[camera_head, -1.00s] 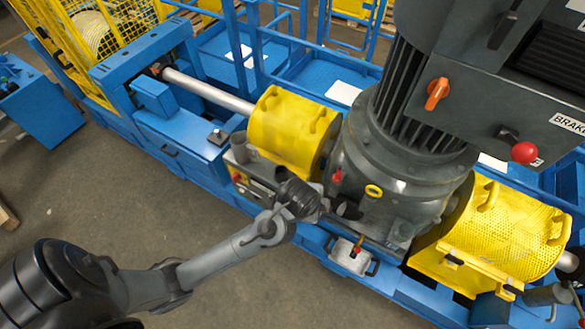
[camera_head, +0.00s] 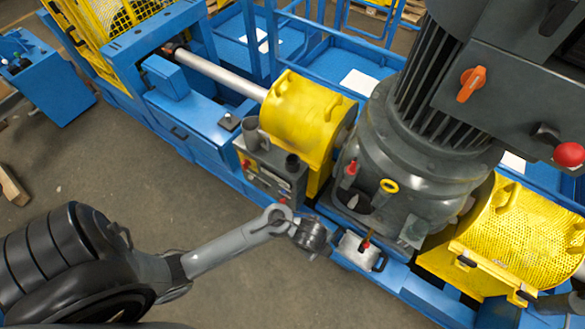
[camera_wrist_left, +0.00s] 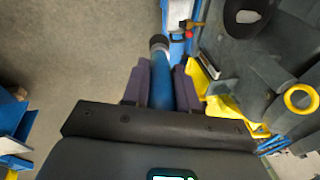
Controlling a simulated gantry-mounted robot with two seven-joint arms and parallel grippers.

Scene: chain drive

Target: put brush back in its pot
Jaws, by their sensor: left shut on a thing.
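My left gripper (camera_head: 318,240) is in front of the machine, just left of a small silver box. In the left wrist view its two purplish fingers (camera_wrist_left: 162,80) are shut on a blue rod with a dark round end (camera_wrist_left: 172,88), which appears to be the brush. The brush cannot be made out in the head view. I cannot tell which is the pot. My right gripper is not in view.
The control box (camera_head: 268,182) and yellow guard (camera_head: 305,115) stand behind the gripper. The big grey motor (camera_head: 400,190) rises to the right.

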